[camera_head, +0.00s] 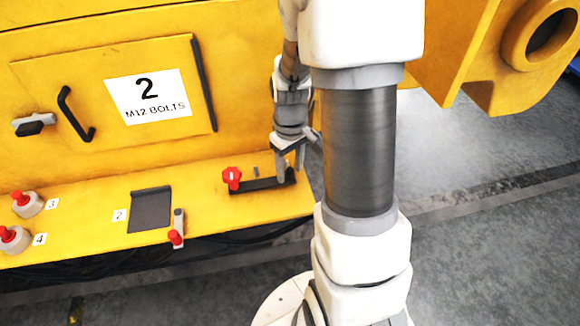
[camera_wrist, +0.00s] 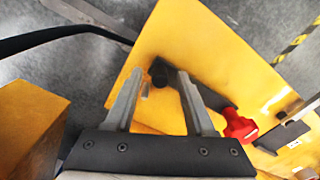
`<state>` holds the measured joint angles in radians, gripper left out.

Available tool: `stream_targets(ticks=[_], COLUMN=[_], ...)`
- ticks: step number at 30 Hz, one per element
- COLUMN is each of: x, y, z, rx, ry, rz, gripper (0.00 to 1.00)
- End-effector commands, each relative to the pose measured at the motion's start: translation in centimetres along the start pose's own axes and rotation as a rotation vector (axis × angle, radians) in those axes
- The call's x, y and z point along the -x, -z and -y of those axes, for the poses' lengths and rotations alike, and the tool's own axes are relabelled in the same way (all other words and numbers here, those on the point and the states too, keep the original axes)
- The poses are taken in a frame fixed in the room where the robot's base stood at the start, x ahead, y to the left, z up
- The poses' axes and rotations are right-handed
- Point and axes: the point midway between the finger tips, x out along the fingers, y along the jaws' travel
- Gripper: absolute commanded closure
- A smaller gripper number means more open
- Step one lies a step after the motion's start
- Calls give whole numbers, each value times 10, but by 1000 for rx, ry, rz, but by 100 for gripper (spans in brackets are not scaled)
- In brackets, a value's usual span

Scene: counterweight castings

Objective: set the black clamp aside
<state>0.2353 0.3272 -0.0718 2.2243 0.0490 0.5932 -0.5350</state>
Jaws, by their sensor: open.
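The black clamp (camera_head: 262,185) is a dark bar with a red knob (camera_head: 232,177) at its left end. It lies on the yellow ledge (camera_head: 100,226), near the ledge's right end. My gripper (camera_head: 288,168) is open, fingers pointing down, at the clamp's right end. In the wrist view the clamp (camera_wrist: 208,95) runs behind the right finger to its red knob (camera_wrist: 240,127). Its round dark end shows between the open fingertips (camera_wrist: 159,75). I cannot tell whether a finger touches it, and nothing is visibly gripped.
A closed yellow door (camera_head: 60,70) labelled "2 M12 BOLTS" with a black handle (camera_head: 75,115) stands behind the ledge. A dark pad (camera_head: 150,210), a small red-tipped lever (camera_head: 177,232) and red-topped fittings (camera_head: 27,203) sit left of the clamp. Ledge between pad and clamp is partly clear.

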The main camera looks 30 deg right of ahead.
Motion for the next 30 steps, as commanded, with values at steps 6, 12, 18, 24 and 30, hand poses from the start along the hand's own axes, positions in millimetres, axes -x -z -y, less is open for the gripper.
stream_targets(ticks=[6,12,18,24,30], x=[0,0,0,0,1], y=[0,0,0,0,0], z=[0,0,0,0,0], rx=[0,0,0,0,0], ry=[0,0,0,0,0], rz=[0,0,0,0,0], gripper=[80,100,100,100,100])
